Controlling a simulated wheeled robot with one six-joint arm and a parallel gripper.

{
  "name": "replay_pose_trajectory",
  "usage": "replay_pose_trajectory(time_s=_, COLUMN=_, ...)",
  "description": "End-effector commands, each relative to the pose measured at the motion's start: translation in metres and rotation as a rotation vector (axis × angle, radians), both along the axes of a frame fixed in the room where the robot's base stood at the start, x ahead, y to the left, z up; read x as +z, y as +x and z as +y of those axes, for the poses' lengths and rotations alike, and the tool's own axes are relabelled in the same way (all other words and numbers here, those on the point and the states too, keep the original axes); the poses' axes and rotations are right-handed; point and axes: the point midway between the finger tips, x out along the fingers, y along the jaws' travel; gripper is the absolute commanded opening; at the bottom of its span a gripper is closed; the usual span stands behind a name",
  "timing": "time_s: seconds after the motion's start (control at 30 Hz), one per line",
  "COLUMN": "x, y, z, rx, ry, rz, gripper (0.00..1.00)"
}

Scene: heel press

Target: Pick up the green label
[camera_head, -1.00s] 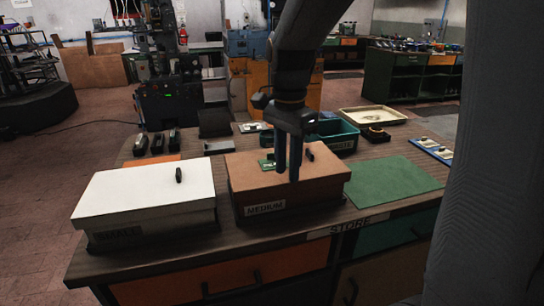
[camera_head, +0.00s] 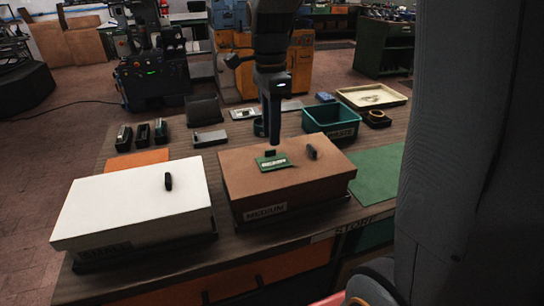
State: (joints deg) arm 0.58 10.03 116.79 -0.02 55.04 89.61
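The green label (camera_head: 273,163) with pale lettering lies on the lid of the brown box (camera_head: 240,180) marked MEDIUM. A small dark block stands at its back edge. My gripper (camera_head: 274,142) points down just above and behind the label's right part. Its fingers line up one behind the other in this view, so the gap between them is hidden. I cannot tell whether the fingertips touch the label or the lid.
A dark knob (camera_head: 311,152) stands on the brown lid, right of the label. A white-lidded box (camera_head: 130,205) is at left. A teal bin (camera_head: 331,123), a cream tray (camera_head: 372,96) and a green mat (camera_head: 378,172) lie to the right.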

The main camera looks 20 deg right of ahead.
Motion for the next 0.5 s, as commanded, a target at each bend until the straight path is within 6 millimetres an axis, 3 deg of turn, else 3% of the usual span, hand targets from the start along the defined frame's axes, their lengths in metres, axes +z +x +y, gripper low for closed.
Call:
replay_pose_trajectory(time_s=0.3, x=-0.04, y=-0.004, z=0.0, rx=0.003, ry=0.0, rz=0.003, gripper=0.28)
replay_pose_trajectory(time_s=0.5, x=-0.043, y=-0.004, z=0.0, rx=0.003, ry=0.0, rz=0.0, gripper=0.28)
